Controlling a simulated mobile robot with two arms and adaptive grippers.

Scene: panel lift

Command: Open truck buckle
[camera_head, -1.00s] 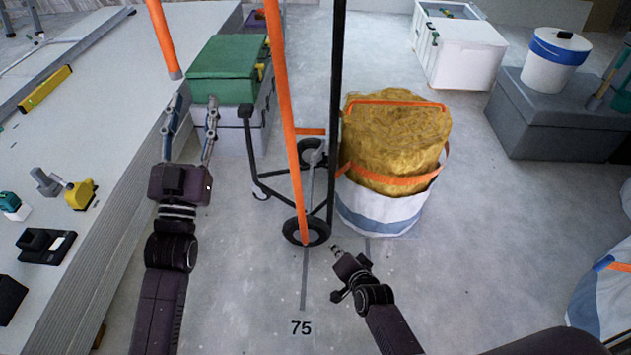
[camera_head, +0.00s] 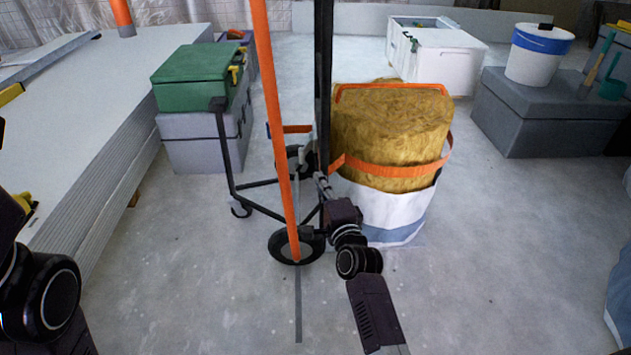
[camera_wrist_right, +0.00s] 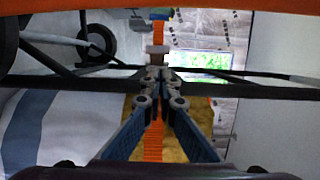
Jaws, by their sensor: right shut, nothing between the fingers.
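I cannot make out a truck buckle clearly. An orange strap (camera_head: 395,172) runs around a yellow bundle (camera_head: 390,130) in a white and blue bag (camera_head: 385,208). My right gripper (camera_head: 322,182) is shut and empty beside the black mast (camera_head: 324,90) of the lift, in front of the bag's left side. In the right wrist view its fingertips (camera_wrist_right: 155,76) are together. An orange ribbed strap (camera_wrist_right: 155,143) shows behind the fingers, and a small pale piece (camera_wrist_right: 158,49) shows just above the tips. My left arm is at the lower left; its fingers are out of view.
A slanted orange pole (camera_head: 272,110) and a black wheel (camera_head: 294,247) stand left of my right gripper. A green case (camera_head: 197,75) on grey boxes (camera_head: 195,142) stands at the left, beside a stack of panels (camera_head: 85,130).

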